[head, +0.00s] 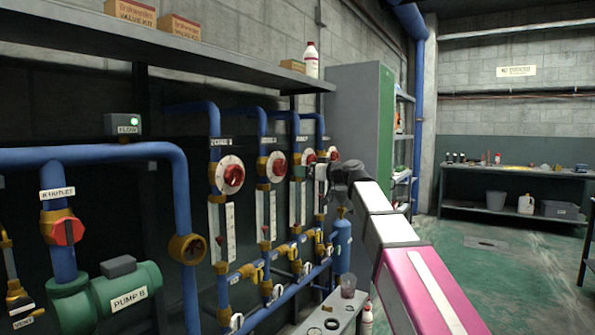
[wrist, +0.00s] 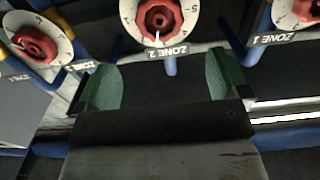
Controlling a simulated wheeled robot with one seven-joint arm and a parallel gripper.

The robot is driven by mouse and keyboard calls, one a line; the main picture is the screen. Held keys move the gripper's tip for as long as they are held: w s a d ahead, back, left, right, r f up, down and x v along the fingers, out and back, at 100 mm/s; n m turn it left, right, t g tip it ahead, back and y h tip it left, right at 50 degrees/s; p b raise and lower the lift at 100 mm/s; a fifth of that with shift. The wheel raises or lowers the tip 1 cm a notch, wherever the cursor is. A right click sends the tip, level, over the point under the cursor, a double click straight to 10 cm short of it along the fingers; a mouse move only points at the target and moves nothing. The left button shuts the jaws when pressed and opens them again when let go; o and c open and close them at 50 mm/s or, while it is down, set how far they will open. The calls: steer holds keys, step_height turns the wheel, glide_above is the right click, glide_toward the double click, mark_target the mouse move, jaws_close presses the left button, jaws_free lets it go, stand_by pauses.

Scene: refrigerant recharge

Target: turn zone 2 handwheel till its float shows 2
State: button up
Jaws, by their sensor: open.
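The zone 2 handwheel (wrist: 160,18) is red on a round white numbered dial, at the top middle of the wrist view, cut off by the frame edge. Its "ZONE 2" label looks upside down there. In the head view the zone 2 handwheel (head: 277,167) appears to be the second of the row. Below it hangs a pale gauge tube (head: 266,215); its float reading is too small to make out. My gripper (wrist: 160,78) is open and empty, its green pads apart, facing the zone 2 wheel without visible contact. In the head view my gripper (head: 328,172) is small and partly hidden.
Neighbouring red wheels stand close on both sides: one at left in the wrist view (wrist: 35,45), and the leftmost wheel (head: 232,175) in the head view. Blue pipes and yellow valves (head: 250,270) lie below. A shelf (head: 200,55) overhangs.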

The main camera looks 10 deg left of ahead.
mark_target(282, 168)
steer(key=shift+x, duration=4.35)
steer(key=shift+w+a+f, duration=0.1)
steer(key=shift+w+a, duration=0.05)
steer(key=shift+c, duration=0.6)
steer(key=c, duration=0.8)
steer(key=shift+m, duration=1)
steer(key=shift+m, duration=1)
steer(key=shift+m, duration=1)
